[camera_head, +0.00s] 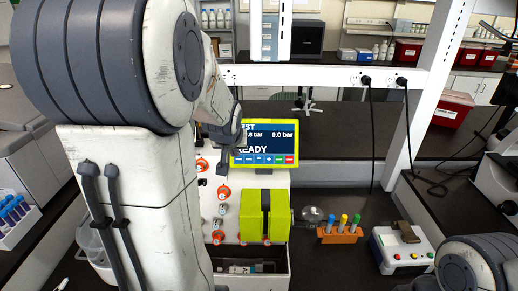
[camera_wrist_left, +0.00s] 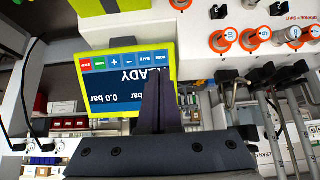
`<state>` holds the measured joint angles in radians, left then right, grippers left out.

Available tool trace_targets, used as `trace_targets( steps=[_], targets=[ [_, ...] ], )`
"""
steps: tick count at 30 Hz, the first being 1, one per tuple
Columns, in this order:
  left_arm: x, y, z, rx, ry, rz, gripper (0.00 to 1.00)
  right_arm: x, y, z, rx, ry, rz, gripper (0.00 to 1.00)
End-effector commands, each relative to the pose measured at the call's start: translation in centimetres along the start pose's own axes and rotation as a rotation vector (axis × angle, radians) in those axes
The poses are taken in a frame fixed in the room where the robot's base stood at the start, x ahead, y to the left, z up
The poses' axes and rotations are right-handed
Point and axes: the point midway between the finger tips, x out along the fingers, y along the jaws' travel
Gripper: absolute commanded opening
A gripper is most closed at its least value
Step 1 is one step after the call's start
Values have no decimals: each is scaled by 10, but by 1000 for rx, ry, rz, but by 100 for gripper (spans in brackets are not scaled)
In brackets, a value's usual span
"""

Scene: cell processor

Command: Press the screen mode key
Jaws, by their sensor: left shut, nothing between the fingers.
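The yellow-framed screen (camera_head: 266,143) stands on the white cell processor and reads READY, with a key row along its lower edge. In the left wrist view the screen (camera_wrist_left: 122,93) appears upside down. The blue mode key (camera_wrist_left: 161,57) is at the right end of the row there, beside the rate key (camera_wrist_left: 146,58). My left gripper (camera_wrist_left: 158,75) is shut and empty, its fingertips pointing at the screen close to the mode key; I cannot tell whether they touch. In the head view my left gripper (camera_head: 239,138) covers the screen's left edge. My right gripper is out of view.
Orange-ringed valves (camera_head: 222,193) line the white panel left of a green block (camera_head: 264,215). An orange rack (camera_head: 340,235) with capped tubes and a white device (camera_head: 402,248) stand to the right. A white frame post (camera_head: 408,135) rises behind.

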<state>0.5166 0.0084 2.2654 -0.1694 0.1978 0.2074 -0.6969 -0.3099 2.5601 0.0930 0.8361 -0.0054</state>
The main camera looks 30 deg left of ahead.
Motion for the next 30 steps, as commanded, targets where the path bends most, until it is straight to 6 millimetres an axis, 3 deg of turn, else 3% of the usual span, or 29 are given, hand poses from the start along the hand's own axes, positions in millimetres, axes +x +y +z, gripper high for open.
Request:
trace_targets(
  steps=[7, 13, 19, 30],
  targets=[
    [59, 0, 3, 2, -3, 1, 0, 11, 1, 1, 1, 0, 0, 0],
    [89, 0, -6, 0, -1, 1, 0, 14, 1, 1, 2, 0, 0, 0],
    [103, 0, -11, 0, 1, 1, 0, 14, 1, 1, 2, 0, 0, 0],
    [105, 0, -12, 0, 1, 1, 0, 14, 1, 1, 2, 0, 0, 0]
  ],
)
